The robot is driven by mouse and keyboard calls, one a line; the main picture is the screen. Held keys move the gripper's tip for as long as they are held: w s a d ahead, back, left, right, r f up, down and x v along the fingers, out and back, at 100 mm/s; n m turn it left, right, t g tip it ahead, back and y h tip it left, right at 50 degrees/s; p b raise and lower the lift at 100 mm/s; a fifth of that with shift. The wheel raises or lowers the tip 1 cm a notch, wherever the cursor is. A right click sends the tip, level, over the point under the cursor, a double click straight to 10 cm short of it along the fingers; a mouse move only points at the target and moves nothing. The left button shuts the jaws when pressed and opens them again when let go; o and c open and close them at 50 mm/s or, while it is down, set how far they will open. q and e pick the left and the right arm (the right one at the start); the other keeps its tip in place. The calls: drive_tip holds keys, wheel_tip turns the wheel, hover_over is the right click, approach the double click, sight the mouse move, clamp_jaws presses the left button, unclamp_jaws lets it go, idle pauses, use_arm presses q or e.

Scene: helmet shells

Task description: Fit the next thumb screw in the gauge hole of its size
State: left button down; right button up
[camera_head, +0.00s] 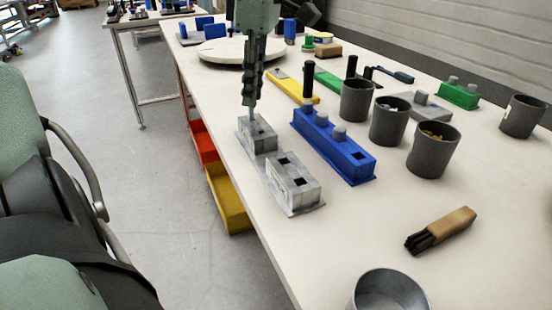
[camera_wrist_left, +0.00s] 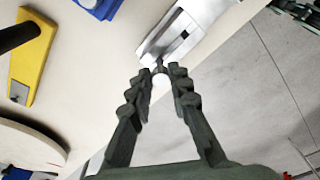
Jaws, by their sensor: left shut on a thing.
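The grey metal gauge has two blocks, a near one (camera_head: 293,190) with dark square holes in its top and a far one (camera_head: 263,143). My left gripper (camera_head: 251,108) points down over the far block, its tips close to the block's top. In the left wrist view the gripper (camera_wrist_left: 160,76) is shut on a small grey thumb screw (camera_wrist_left: 158,69), mostly hidden between the fingertips at the gauge's end (camera_wrist_left: 185,35). I cannot tell how deep it sits. A blue holder (camera_head: 335,152) carries several grey thumb screws (camera_head: 340,134) and shows an empty square hole at its near end.
Dark cups (camera_head: 389,121) stand right of the blue holder. A brush (camera_head: 441,230) and a metal bowl (camera_head: 389,291) lie nearer. The table's left edge runs close beside the gauge.

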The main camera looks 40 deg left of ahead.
use_arm(q)
drive_tip(key=shift+r+p, duration=1.15)
drive_tip(key=shift+r, duration=0.2)
drive_tip(key=shift+f, duration=0.2)
drive_tip(key=shift+f+b, duration=0.45)
drive_tip(key=shift+f, duration=0.05)
drive_tip(key=shift+f+b, duration=0.45)
drive_tip(key=shift+f, duration=0.3)
idle(1.3)
drive_tip(key=shift+r, duration=0.2)
drive_tip(key=shift+r+p, duration=1.15)
drive_tip(key=shift+r, duration=0.1)
